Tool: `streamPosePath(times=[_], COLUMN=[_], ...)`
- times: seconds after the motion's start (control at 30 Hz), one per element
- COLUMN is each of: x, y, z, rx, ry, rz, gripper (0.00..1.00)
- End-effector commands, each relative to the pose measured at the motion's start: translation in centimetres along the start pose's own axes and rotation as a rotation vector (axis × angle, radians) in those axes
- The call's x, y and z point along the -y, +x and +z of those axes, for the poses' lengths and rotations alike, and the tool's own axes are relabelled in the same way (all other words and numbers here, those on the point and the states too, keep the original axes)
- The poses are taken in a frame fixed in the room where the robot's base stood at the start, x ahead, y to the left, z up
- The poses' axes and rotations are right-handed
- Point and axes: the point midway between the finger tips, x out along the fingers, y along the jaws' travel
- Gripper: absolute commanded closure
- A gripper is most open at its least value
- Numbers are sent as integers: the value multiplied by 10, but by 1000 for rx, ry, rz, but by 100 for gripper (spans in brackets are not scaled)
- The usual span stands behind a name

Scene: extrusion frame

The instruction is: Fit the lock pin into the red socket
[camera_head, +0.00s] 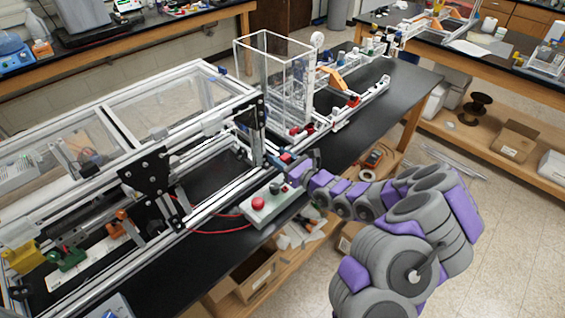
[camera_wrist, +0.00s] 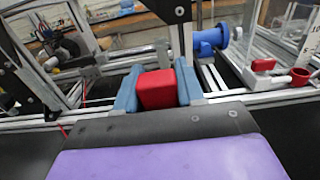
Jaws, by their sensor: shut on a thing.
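My gripper (camera_wrist: 157,88) is shut on a red block (camera_wrist: 156,89), which looks like the head of the lock pin; a blue-grey finger presses on each side. Any shaft below it is hidden. In the head view my gripper (camera_head: 288,160) is small, beside the aluminium frame's right end, and the held piece is hard to make out. A small red cup-like ring (camera_wrist: 300,77), probably the red socket, sits on a rail at the right of the wrist view. It is apart from the held block. I cannot tell it surely in the head view.
A grey control box (camera_head: 268,204) with a red button stands in front of the frame. A black bracket (camera_head: 250,130), aluminium rails (camera_head: 170,152) and a clear enclosure (camera_head: 275,85) crowd the gripper. A blue cylinder (camera_wrist: 208,40) and red handle (camera_wrist: 263,65) are near. Black bench top (camera_head: 345,140) is clear.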

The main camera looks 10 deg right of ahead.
Motion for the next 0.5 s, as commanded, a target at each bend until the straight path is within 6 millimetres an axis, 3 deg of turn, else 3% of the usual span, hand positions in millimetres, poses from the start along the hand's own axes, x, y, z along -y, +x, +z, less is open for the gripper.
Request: streamPosePath(times=[0.33,0.5], x=[0,0], y=[0,0], z=[1,-10], rx=[1,1], ry=[0,0], rz=[-1,0], gripper=[92,92])
